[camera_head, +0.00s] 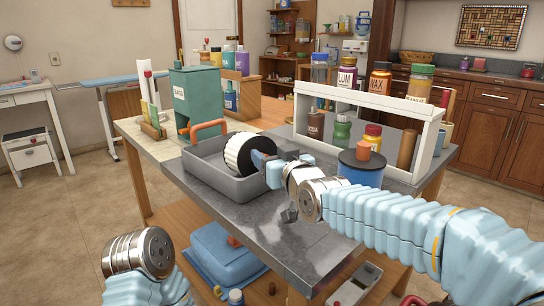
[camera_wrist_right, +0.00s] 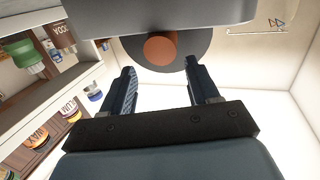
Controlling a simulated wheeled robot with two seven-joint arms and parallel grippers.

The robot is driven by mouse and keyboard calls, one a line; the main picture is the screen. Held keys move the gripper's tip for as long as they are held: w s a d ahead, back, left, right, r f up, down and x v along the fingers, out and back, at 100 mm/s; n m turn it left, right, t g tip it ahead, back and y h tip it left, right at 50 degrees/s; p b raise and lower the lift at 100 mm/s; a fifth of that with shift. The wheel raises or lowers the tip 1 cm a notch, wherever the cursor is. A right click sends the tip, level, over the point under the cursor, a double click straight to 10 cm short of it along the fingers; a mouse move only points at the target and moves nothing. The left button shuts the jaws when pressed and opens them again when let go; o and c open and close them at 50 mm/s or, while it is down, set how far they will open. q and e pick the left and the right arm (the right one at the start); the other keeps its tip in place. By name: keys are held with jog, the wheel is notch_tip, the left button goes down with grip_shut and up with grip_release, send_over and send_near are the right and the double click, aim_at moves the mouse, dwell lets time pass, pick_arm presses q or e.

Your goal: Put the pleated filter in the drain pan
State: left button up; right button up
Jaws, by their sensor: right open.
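The pleated filter (camera_head: 233,153) is a white pleated ring with a dark end face. It stands on its side inside the grey drain pan (camera_head: 240,188), tilted towards the pan's right side. My right gripper (camera_head: 262,160) is open at the filter's dark face, above the pan's right rim. In the right wrist view the two fingers (camera_wrist_right: 160,88) are apart with nothing between them. Contact cannot be told. My left gripper is out of view.
A white shelf rack (camera_head: 440,140) with several bottles stands at the table's right. A blue jar with a dark lid (camera_head: 361,174) stands before it, partly behind my right arm. A green box (camera_head: 196,100) stands behind the pan.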

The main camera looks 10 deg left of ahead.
jog(key=shift+r, duration=0.1)
jog(key=r+p+v, duration=0.1)
jog(key=p+v, duration=0.1)
jog(key=v, duration=1)
